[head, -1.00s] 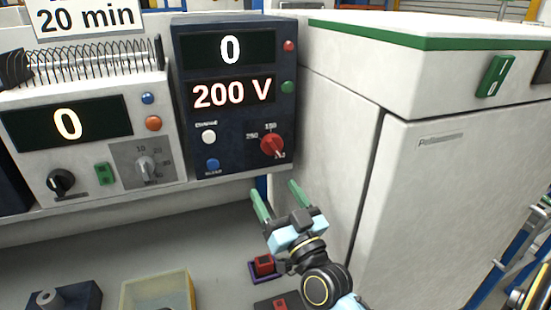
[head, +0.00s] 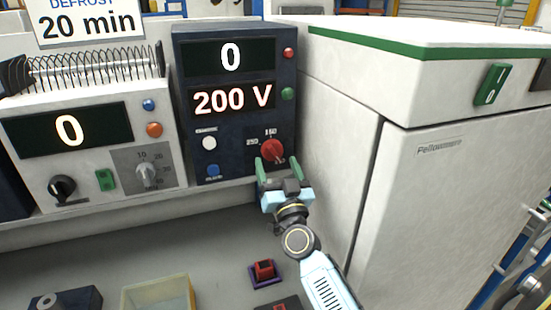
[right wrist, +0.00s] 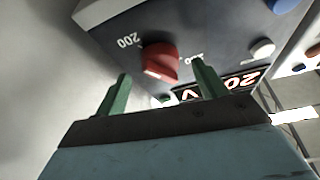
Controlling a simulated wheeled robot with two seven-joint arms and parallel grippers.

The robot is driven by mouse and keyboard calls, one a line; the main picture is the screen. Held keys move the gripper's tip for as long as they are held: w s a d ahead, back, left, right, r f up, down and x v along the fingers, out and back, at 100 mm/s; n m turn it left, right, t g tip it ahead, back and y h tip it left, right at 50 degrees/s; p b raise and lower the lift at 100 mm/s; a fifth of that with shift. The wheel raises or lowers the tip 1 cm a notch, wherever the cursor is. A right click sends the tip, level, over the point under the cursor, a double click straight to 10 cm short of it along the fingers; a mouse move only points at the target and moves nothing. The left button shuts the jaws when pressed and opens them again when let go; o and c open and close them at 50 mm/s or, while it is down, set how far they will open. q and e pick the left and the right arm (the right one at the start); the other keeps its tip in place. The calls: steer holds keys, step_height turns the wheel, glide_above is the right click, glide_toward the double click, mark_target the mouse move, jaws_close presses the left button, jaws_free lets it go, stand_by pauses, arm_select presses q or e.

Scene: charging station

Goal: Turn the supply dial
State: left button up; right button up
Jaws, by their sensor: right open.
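The supply dial is a red knob (head: 272,150) at the lower right of the dark blue power supply (head: 224,130). The supply's displays read 0 and 200 V. My right gripper (head: 277,168) is open just below and in front of the dial, with green fingers pointing up at it. In the right wrist view the red dial (right wrist: 160,61) shows between and beyond the two fingertips, with a 200 mark to its left. I see no clear contact between fingers and dial. My left gripper is not in view.
A light grey timer unit (head: 85,140) with its own black and grey knobs stands left of the supply. A large white cabinet (head: 440,200) stands close on the right. A small red switch (head: 264,271) and a yellowish tray (head: 158,298) are on the bench below.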

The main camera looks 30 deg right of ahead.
steer(key=shift+x, duration=1.05)
steer(key=c, duration=1)
steer(key=shift+o, duration=0.2)
steer(key=shift+a+r+m+g+h+p, duration=0.1)
steer(key=shift+m+g+h+p, duration=0.1)
steer(key=shift+m+h+p, duration=0.5)
steer(key=shift+a+r+m+g+h+p, duration=0.15)
steer(key=shift+m+p, duration=0.3)
steer(key=shift+m, duration=0.55)
steer(key=shift+a+f+m+g+h+p, duration=0.1)
steer(key=shift+m+g+h+p, duration=0.5)
steer(key=shift+m, duration=0.6)
steer(key=shift+m+g+h+p, duration=0.3)
steer(key=shift+m+p, duration=0.5)
steer(key=shift+m, duration=0.4)
